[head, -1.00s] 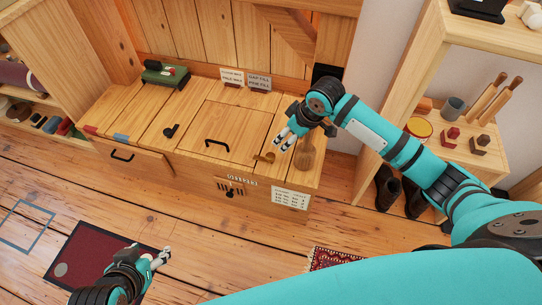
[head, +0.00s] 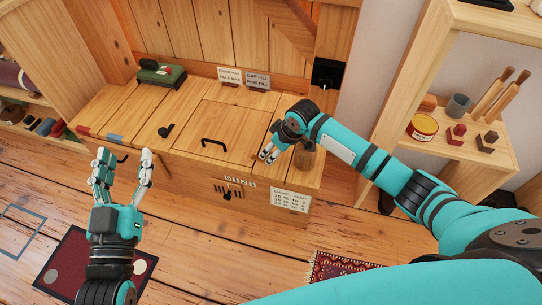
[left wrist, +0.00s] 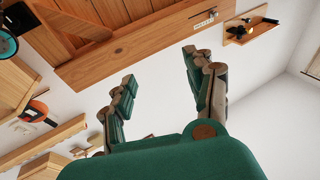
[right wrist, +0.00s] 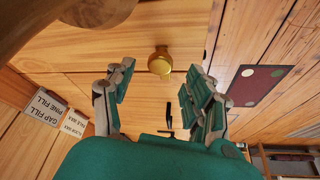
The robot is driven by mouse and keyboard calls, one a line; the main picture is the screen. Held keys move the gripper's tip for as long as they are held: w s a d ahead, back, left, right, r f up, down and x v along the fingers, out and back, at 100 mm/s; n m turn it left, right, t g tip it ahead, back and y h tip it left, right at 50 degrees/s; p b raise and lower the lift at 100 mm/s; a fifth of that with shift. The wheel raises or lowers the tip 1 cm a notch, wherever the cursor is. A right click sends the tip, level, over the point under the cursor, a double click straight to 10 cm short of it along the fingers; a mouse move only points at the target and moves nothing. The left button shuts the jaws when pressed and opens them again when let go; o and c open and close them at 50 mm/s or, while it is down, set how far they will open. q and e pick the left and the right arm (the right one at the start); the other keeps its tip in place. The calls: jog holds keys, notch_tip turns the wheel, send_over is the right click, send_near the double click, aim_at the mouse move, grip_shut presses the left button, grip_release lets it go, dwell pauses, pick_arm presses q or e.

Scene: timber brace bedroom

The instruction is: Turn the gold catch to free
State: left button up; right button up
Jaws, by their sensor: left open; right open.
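The gold catch (right wrist: 160,62) shows in the right wrist view as a round brass piece on the wooden bench top, centred just beyond my open fingertips. In the head view it is mostly hidden by my right gripper (head: 267,156), which is open, empty and low over the right part of the bench top. I cannot tell whether a finger touches the catch. A black catch (head: 165,131) sits further left on the bench top. My left gripper (head: 125,160) is open and empty, raised in front of the bench's left part.
A lid with a black handle (head: 214,143) lies left of my right gripper. A wooden peg-like post (head: 306,155) stands close to its right. Label cards (head: 257,80) and a green block (head: 161,74) stand at the back. A shelf (head: 440,150) stands right.

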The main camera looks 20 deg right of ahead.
jog(key=b+x, duration=0.1)
jog(key=x, duration=0.2)
pick_arm(q)
notch_tip(320, 180, up, 6)
jog(key=s+t+h, duration=0.1)
jog(key=s+t, duration=0.1)
jog(key=t, duration=0.2)
jog(key=shift+d+h, duration=0.15)
jog(key=shift+h, duration=0.15)
jog(key=shift+s+f, duration=0.1)
jog(key=shift+f, duration=0.05)
pick_arm(e)
grip_shut()
